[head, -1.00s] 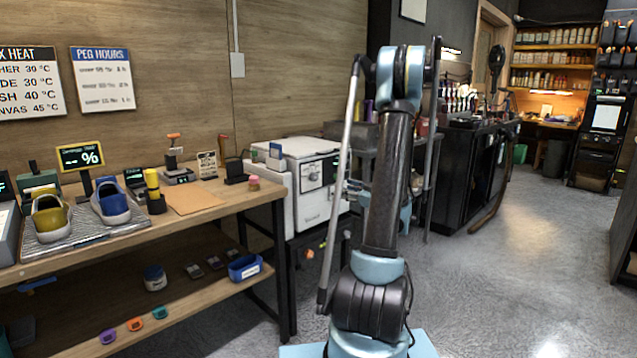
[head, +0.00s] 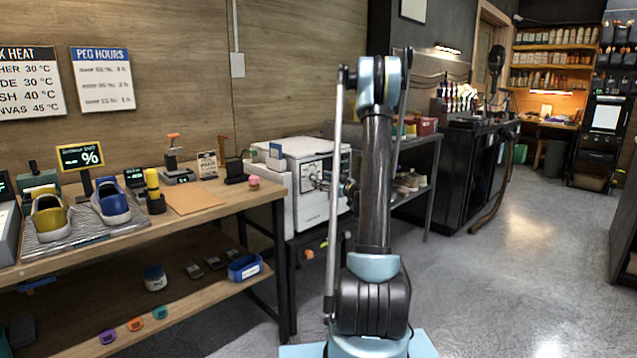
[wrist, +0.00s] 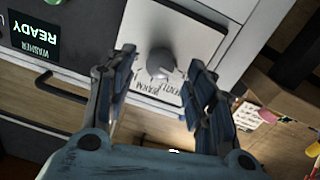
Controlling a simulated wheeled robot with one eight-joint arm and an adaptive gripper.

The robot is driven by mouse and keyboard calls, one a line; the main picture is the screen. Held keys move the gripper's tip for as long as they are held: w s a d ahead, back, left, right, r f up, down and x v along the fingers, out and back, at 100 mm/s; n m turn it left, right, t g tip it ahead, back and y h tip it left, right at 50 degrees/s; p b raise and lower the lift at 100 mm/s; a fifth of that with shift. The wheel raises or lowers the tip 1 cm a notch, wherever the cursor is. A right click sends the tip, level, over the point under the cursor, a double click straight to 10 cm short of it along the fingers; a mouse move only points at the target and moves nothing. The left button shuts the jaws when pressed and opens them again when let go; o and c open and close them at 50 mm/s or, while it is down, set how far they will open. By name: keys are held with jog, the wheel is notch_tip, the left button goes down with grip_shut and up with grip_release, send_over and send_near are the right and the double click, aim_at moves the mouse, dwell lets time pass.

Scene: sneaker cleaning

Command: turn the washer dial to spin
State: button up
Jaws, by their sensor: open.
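The white washer (head: 307,211) stands at the end of the wooden bench in the head view. Its round grey dial (wrist: 160,62) sits on a white label plate (wrist: 143,25) in the wrist view. Words are printed around it, upside down and only partly legible. My gripper (wrist: 161,68) is open, with one finger on each side of the dial and visible gaps to it. I cannot tell how far the fingertips are from the panel. In the head view my gripper is small at the washer's front, partly hidden by my arm. The dial's setting is unclear.
A dark display reading READY, WASHER (wrist: 32,28) is at the upper left of the wrist view. A dark handle (wrist: 60,92) lies below it. The wooden bench (head: 245,197) with shoes and tools is left of the washer. The floor at right is clear.

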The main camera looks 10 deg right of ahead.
jog(key=x, duration=0.3)
